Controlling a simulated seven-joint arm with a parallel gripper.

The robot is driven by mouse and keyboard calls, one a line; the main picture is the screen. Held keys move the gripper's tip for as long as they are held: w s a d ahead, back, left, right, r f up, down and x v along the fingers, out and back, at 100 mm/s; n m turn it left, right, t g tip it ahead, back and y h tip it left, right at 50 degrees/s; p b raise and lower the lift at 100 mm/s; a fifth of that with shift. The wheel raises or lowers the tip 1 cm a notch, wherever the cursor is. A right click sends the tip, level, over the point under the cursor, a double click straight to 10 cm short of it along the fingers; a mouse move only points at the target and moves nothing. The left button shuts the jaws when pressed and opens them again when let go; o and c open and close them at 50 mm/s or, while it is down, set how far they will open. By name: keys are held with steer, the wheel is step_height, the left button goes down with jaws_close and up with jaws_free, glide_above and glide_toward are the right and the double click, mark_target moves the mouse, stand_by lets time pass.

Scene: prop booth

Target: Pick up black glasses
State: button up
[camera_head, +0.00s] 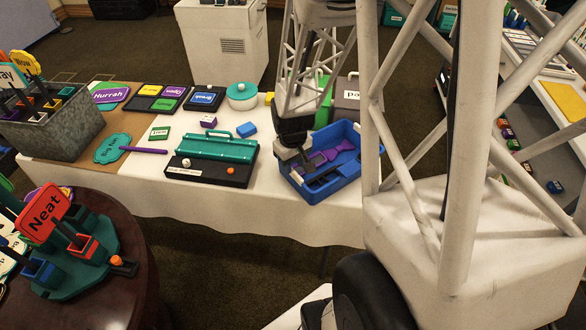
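A blue bin (352,186) stands at the right part of the white-covered table. Inside it lie dark, thin pieces (322,179) at the front, which may be the black glasses; they are too small to tell for sure. Purple pieces (345,146) lie beside and behind them. My gripper (303,165) points down at the left part of the bin, over or just inside it. Its fingers are small and dark, so I cannot tell whether they are open, or whether they touch anything.
A black tray with a teal lidded case (215,147) sits just left of the bin. A grey box (346,101) and green items stand behind the bin. A round table with signs (44,212) is at front left.

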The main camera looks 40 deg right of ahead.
step_height(320, 180, up, 8)
steer(key=shift+r, duration=0.2)
stand_by(0.8)
steer(key=s+a+r+t, duration=0.1)
steer(key=s+a+r, duration=0.6)
steer(key=a+r, duration=0.2)
steer(key=s+a+r+t, duration=0.1)
steer(key=s+a+r, duration=0.5)
steer(key=a+r, duration=0.3)
steer(key=shift+s+a+r+t, duration=0.15)
steer(key=shift+s+a+t, duration=0.05)
steer(key=shift+s+t, duration=0.15)
steer(key=shift+o, duration=0.4)
